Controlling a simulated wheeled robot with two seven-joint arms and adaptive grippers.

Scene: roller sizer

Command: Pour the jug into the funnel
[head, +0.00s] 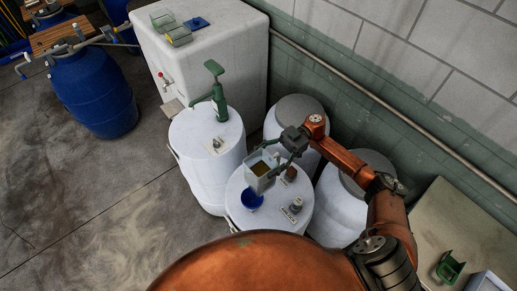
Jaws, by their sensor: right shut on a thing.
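The jug (257,183) is a small pale grey open container with yellow-brown contents inside. My right gripper (281,157) is shut on its right side and holds it above the front white drum (237,189). The jug's open top faces up towards the camera; I cannot tell a slight tilt. The funnel (252,199) is blue and sits on that drum's top, just below and left of the jug in the picture. The jug appears apart from the funnel, though the height gap is hard to judge. My left gripper is out of view.
A white drum with a green hand pump (214,92) stands just left. More white drums (296,108) stand behind and right, near the wall. A big white tank (225,45) is at the back, blue barrels (95,92) at upper left. The left floor is clear.

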